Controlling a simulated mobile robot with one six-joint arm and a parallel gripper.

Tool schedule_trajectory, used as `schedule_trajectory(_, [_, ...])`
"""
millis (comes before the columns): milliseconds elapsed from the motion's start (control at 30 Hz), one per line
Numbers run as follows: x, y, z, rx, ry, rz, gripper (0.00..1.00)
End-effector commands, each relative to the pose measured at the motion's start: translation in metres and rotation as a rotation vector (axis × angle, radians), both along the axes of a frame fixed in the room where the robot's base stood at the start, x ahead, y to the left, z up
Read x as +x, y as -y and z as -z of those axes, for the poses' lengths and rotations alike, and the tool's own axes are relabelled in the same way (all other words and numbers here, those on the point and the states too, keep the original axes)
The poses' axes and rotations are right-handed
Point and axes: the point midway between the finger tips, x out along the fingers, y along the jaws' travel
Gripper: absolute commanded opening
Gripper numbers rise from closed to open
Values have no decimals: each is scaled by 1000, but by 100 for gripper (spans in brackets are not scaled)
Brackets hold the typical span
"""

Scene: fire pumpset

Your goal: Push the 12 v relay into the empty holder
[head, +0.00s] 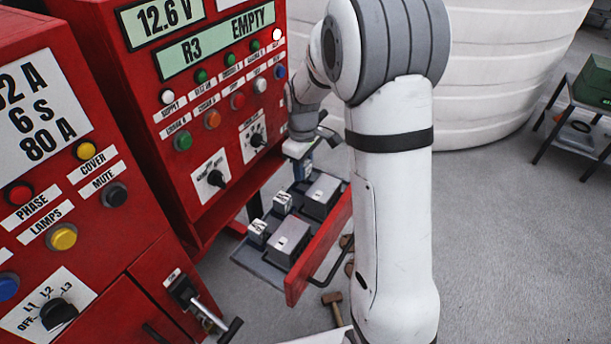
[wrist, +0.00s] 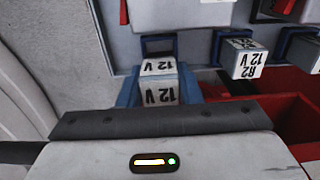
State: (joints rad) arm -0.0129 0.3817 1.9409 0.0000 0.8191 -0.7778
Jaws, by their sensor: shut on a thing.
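A white relay marked 12 V (wrist: 160,88) is between the blue fingers of my gripper (wrist: 160,95) in the wrist view. The gripper is shut on it. A dark, empty holder (wrist: 158,46) with a blue-grey frame shows just beyond the relay, partly covered by it. I cannot tell whether the relay touches the holder. In the head view my gripper (head: 303,169) points down over the far end of the pulled-out drawer (head: 322,245); the held relay is not clear there.
A relay marked R2 12 V (wrist: 243,60) sits right of the empty holder, with another at the edge. Grey metal boxes (head: 287,240) stand in the drawer beside relays (head: 258,231). The red cabinet (head: 165,95) shows "R3 EMPTY" and rises close left of my gripper.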

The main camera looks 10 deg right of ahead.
Motion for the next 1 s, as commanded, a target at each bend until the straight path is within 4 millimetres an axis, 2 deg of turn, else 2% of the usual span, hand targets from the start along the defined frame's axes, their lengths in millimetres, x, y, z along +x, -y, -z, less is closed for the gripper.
schedule_trajectory(267, [-1, 1, 34, 0, -3, 1, 7])
schedule_trajectory(600, [0, 1, 39, 0, 0, 2, 7])
schedule_trajectory(633, [0, 1, 39, 0, 0, 2, 32])
schedule_trajectory(900, [0, 1, 38, 0, 0, 2, 53])
schedule_trajectory(1000, [0, 1, 38, 0, 0, 3, 53])
